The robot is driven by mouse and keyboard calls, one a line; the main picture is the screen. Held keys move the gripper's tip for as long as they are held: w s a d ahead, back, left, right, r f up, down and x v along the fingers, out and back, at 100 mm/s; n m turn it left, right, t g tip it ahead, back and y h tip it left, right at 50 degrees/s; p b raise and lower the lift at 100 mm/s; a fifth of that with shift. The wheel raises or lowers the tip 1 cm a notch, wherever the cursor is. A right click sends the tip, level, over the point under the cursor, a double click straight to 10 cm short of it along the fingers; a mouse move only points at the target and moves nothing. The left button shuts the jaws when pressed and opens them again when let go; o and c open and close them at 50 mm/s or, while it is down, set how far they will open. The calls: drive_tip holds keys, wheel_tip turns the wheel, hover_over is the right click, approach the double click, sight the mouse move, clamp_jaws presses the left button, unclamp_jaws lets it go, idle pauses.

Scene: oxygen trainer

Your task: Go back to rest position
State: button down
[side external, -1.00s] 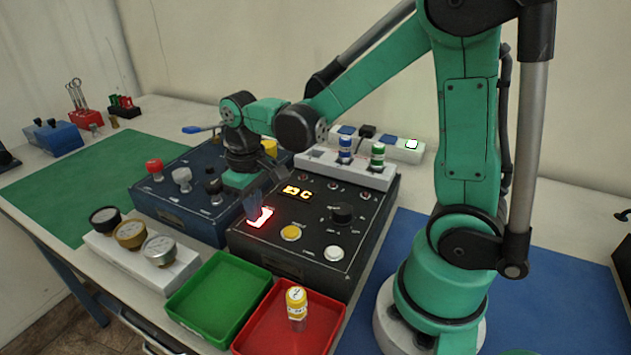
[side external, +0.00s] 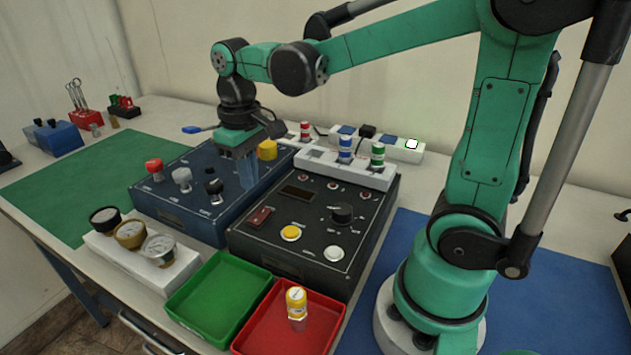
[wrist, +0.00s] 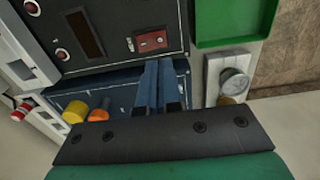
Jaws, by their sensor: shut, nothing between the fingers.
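My gripper (side external: 247,172) is shut and empty, pointing down above the blue panel box (side external: 185,214), near its right side. Its two blue fingers (wrist: 157,85) lie side by side in the wrist view. The black control box (side external: 292,263) stands to the right of the gripper. Its display (side external: 298,194) is dark and its red rocker switch (side external: 260,217) is unlit. The rocker switch also shows in the wrist view (wrist: 151,40), beyond the fingertips and apart from them.
A green tray (side external: 218,292) and a red tray (side external: 262,342) holding a yellow-capped vial (side external: 297,304) are in front. A gauge block (side external: 165,276) stands left of them. Bottles in a white rack (side external: 335,168) and a power strip (side external: 398,150) are behind. The green mat (side external: 75,180) has free room.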

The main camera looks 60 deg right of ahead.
drive_tip(key=shift+r, duration=0.2)
drive_tip(key=shift+s+a+r+t, duration=0.1)
drive_tip(key=shift+s+a+t, duration=0.1)
drive_tip(key=shift+s+t, duration=0.15)
drive_tip(key=shift+s+a+t, duration=0.35)
drive_tip(key=shift+s+t, duration=0.15)
drive_tip(key=shift+t, duration=0.55)
drive_tip(key=shift+s+a+t, duration=0.4)
drive_tip(key=shift+s+t, duration=0.1)
drive_tip(key=shift+t, duration=0.55)
drive_tip(key=shift+s+a+t, duration=0.35)
drive_tip(key=shift+s+t, duration=0.15)
drive_tip(key=shift+t, duration=0.55)
